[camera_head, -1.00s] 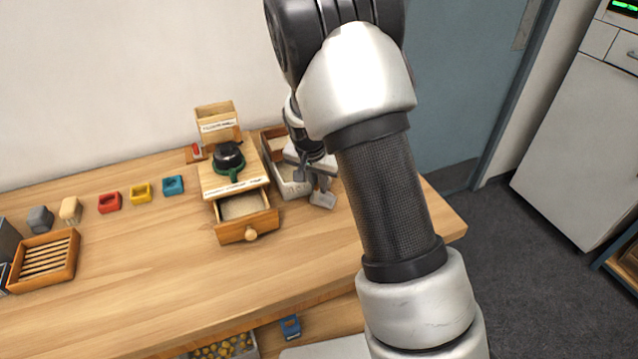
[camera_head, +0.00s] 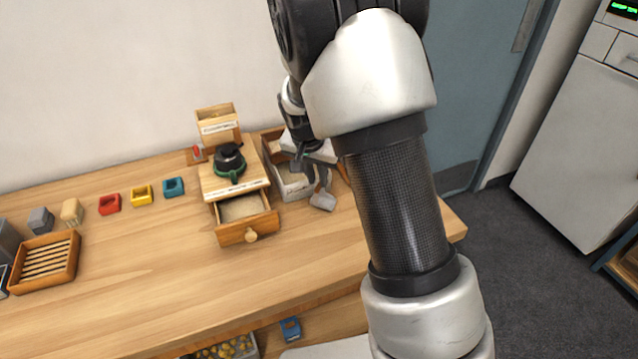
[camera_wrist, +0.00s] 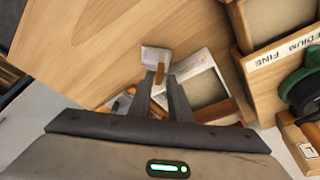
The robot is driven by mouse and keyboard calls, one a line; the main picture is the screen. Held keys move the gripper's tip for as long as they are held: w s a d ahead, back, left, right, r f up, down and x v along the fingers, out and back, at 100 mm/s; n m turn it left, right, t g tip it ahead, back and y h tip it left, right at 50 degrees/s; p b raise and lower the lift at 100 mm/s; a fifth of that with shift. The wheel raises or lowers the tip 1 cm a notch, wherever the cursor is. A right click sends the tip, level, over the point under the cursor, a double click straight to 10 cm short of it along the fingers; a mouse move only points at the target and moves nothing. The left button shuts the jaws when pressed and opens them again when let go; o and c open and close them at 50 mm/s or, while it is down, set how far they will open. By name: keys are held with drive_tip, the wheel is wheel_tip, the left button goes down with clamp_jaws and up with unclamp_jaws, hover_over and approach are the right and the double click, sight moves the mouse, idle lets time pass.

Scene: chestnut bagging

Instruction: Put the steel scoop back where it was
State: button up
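The steel scoop (camera_head: 323,201) rests on the wooden table just right of the pale bin. It also shows in the wrist view (camera_wrist: 155,57), its short brown handle pointing back toward my fingers. My gripper (camera_head: 311,175) is above and behind the scoop at the handle end. In the wrist view my two fingertips (camera_wrist: 161,80) stand apart, with the handle visible in the gap between them. My fingers and arm hide part of the handle and of the area behind it.
The pale bin (camera_head: 293,186) and the wooden box with an open drawer (camera_head: 248,232) stand close on the left. A green-and-black knob (camera_head: 230,162) tops that box. Red (camera_head: 109,203), yellow (camera_head: 141,195) and teal (camera_head: 173,187) blocks lie farther left. The front tabletop is clear.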

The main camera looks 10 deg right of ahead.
drive_tip(key=s+d+r+n+t+y, duration=0.1)
drive_tip(key=s+r, duration=0.6)
drive_tip(key=r, duration=0.3)
drive_tip(key=s+r+n+y, duration=0.1)
drive_tip(key=s+r+n, duration=0.1)
drive_tip(key=s+r, duration=0.65)
drive_tip(key=s+r+n+t, duration=0.1)
drive_tip(key=s+r+n, duration=0.2)
drive_tip(key=s, duration=1)
drive_tip(key=shift+d+r+n+t, duration=0.3)
drive_tip(key=shift+n+t, duration=0.1)
